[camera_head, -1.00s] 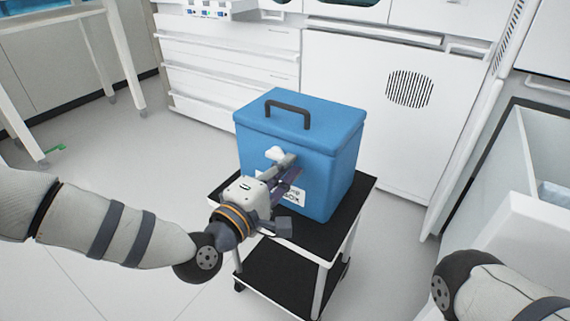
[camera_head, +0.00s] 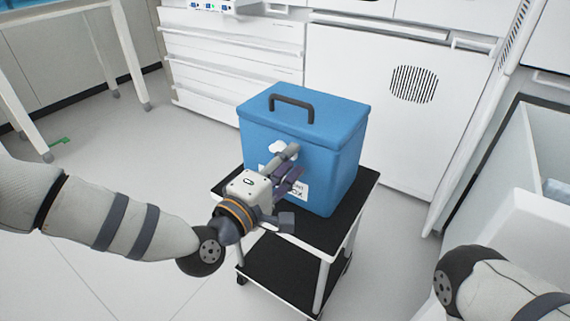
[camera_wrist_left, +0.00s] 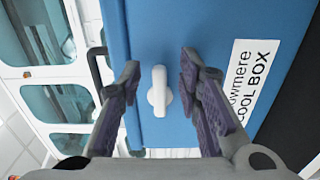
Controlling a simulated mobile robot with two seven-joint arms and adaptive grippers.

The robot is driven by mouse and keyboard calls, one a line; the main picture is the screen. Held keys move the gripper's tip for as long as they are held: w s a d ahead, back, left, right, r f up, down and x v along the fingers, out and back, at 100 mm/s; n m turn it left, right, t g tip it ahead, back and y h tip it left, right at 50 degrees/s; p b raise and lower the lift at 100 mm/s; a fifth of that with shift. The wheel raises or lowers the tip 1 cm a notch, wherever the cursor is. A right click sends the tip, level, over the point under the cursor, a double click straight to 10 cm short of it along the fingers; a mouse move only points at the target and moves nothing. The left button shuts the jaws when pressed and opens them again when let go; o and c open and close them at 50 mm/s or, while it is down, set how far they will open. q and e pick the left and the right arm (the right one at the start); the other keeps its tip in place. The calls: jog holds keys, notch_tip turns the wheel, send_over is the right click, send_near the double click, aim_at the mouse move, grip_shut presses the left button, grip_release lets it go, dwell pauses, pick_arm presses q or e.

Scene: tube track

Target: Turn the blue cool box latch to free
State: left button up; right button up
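The blue cool box (camera_head: 333,158) stands upright with its lid shut. Its white latch (camera_wrist_left: 159,92) is on the front face and also shows in the head view (camera_head: 279,148), partly behind my fingers. In the left wrist view the latch lever lies lengthwise along the box's width. My left gripper (camera_head: 297,168) is in front of that face, its fingers spread to either side of the latch. In the wrist view the gripper (camera_wrist_left: 158,75) is open, with gaps between the latch and both fingers. My right gripper is out of view.
The box stands on a small black-topped trolley (camera_head: 328,238) with a lower shelf. A dark handle (camera_head: 292,104) is on the lid, and a white label (camera_wrist_left: 249,90) is below the latch. White cabinets stand behind; an open white bin (camera_head: 520,185) is at right.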

pick_arm(q)
jog(key=v, duration=1.2)
